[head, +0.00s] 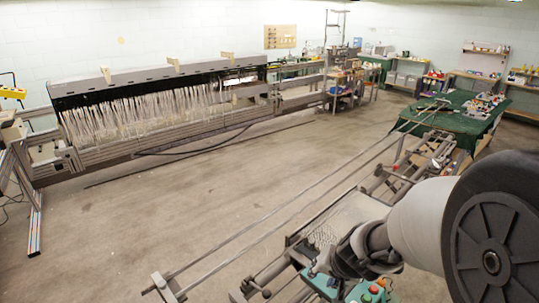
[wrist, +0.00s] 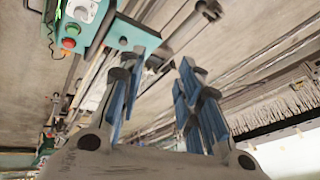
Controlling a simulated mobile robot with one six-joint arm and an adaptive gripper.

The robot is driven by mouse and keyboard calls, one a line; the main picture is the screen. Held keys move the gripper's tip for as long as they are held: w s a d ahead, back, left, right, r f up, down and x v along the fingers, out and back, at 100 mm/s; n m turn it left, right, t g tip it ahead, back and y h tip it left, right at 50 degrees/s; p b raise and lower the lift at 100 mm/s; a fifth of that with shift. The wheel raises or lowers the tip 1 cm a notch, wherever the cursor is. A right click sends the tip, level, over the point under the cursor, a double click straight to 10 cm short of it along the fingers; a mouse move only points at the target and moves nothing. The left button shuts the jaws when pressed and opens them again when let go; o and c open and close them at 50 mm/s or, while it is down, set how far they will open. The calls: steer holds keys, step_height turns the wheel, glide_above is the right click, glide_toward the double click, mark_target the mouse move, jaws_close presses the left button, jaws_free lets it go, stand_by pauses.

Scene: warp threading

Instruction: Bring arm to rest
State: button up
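My arm reaches in from the lower right of the head view; its pale link and round dark joint cover that corner. In the wrist view my gripper (wrist: 157,85) has blue-padded fingers standing well apart. Nothing shows between them but the blurred machine behind, so it is open and empty. In the head view the fingers cannot be made out clearly behind the dark wrist parts.
A teal control box (wrist: 133,36) with red and green buttons lies near the gripper; it also shows beside my wrist in the head view (head: 322,283). A long loom frame (head: 165,84) with white threads stands at the back left. A green-covered table (head: 455,120) stands right. Open floor (head: 190,190) lies between.

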steer(key=s+a+r+n+y+b, duration=0.1)
steer(key=s+a+r+n+b, duration=0.1)
steer(key=s+b, duration=0.15)
steer(key=s+a+r+n+b, duration=0.1)
steer(key=s+a+b, duration=0.1)
steer(key=s, duration=0.3)
steer(key=s+d+f+n+h+b, duration=0.1)
steer(key=s+d+b, duration=0.1)
steer(key=s, duration=0.5)
steer(key=s+d+f+n+g+h+b, duration=0.1)
steer(key=s+d+b, duration=0.1)
steer(key=s+b, duration=0.2)
steer(key=s, duration=0.3)
steer(key=shift+d, duration=0.1)
steer(key=shift+c, duration=0.6)
